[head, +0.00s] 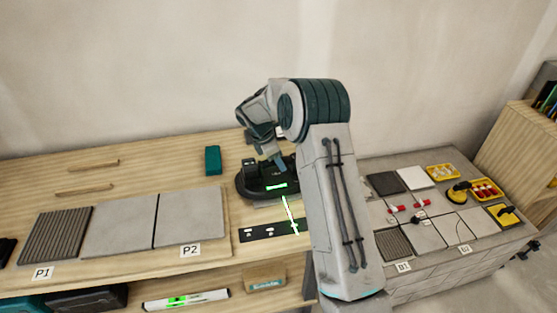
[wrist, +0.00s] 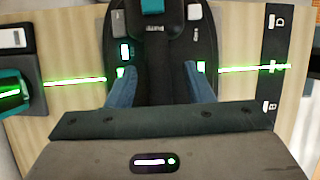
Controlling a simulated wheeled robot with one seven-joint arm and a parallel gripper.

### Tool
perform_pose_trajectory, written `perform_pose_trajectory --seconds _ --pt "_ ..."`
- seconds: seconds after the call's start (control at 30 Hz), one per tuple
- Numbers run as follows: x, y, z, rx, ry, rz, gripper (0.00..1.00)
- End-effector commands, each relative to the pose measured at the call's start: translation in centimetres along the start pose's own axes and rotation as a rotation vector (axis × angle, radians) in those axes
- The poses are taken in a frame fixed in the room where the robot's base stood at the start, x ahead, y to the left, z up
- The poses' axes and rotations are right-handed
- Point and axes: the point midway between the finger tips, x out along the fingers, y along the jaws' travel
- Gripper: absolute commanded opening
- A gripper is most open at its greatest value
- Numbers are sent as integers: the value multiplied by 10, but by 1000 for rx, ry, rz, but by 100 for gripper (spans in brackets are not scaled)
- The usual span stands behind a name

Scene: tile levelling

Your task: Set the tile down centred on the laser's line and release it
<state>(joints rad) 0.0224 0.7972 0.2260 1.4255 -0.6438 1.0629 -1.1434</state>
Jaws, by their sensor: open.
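My gripper (head: 272,163) hangs low over a black device (head: 247,190) on the wooden bench. In the wrist view its two blue fingers (wrist: 160,88) are spread apart, and the black device (wrist: 158,60) shows between and beyond them. I see no tile between the fingers. The line also shows in the head view (head: 290,215). Two plain grey tiles (head: 118,225) (head: 190,218) and a ridged dark tile (head: 55,236) lie at left, by labels P1 and P2.
A teal box (head: 212,160) stands behind the grey tiles. Two thin wooden strips lie at the back left. At right, a grey bench (head: 480,240) holds several tiles, yellow trays and red-and-white tools. My arm hides part of the gap between the benches.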

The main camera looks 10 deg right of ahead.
Motion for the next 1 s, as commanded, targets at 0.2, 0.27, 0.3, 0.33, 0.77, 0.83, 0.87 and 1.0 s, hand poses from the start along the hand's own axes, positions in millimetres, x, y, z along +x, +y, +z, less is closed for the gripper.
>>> perform_pose_trajectory --seconds 0.2,0.27,0.3,0.33,0.77,0.83,0.87,1.0 --pt "-44 1 0 1 0 7 47" --pt "-59 1 0 1 0 8 47" --pt "-68 2 0 0 -1 8 47" --pt "-76 1 0 1 0 8 47" --pt "-132 1 1 1 -1 4 47" --pt "-133 1 1 1 0 4 47" --pt "-133 1 1 1 0 4 47" --pt "-133 1 1 1 -1 4 47"
